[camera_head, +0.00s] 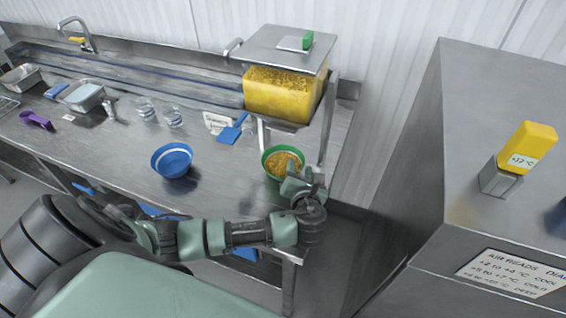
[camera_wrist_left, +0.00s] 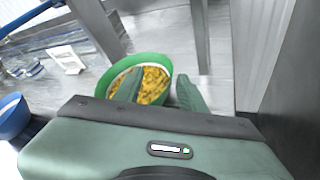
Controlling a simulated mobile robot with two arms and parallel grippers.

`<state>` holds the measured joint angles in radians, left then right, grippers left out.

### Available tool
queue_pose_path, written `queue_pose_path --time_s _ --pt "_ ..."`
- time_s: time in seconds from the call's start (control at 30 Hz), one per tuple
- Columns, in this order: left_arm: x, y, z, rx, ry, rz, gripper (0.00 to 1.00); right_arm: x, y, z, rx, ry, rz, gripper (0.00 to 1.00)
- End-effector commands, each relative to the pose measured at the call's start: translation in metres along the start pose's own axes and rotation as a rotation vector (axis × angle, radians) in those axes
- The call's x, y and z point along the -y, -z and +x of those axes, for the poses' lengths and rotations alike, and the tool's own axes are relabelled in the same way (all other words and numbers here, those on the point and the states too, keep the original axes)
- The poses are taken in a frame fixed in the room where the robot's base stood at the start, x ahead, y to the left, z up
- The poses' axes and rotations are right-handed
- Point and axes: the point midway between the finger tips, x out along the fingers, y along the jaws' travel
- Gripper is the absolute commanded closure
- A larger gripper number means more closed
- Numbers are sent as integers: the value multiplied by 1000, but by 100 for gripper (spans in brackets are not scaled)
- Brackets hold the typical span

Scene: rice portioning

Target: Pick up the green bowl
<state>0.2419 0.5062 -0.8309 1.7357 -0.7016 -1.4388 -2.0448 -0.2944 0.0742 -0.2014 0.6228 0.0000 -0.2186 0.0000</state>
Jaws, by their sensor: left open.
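The green bowl (camera_head: 270,156), filled with yellow-orange grains, sits upright on the steel counter below the yellow dispenser. My left gripper (camera_head: 303,182) is at the bowl's near right side, and its wrist covers part of the bowl in the head view. In the left wrist view the bowl (camera_wrist_left: 137,60) lies beyond the open fingers (camera_wrist_left: 158,82). One finger overlaps the bowl's inside and the other is right of its rim, so the near right rim shows between them. I cannot tell whether either finger touches it. My right gripper is not in view.
A blue bowl (camera_head: 173,160) stands to the left on the counter. The dispenser (camera_head: 285,92) and its metal support rise behind the green bowl. A blue scoop (camera_head: 231,133) lies behind. A steel cabinet (camera_head: 480,120) stands at right, past a gap.

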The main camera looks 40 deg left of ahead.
Motion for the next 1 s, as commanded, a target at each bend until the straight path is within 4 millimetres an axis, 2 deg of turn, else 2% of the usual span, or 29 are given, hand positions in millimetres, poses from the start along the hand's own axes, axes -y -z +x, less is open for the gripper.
queue_pose_path --time_s 0.1,0.2,0.4,0.7,0.83,0.87,1.0 --pt "1 0 13 0 -2 -1 59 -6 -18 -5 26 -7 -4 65" --pt "4 2 26 0 -2 -1 59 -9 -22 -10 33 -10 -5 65" --pt "7 5 52 0 -2 0 59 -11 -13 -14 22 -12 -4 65" --pt "8 6 57 0 1 -2 59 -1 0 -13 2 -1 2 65" --pt "8 6 57 0 1 -1 95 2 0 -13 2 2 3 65" --pt "8 6 57 0 1 -1 100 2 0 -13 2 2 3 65" --pt "7 6 57 1 0 -1 100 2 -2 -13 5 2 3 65"
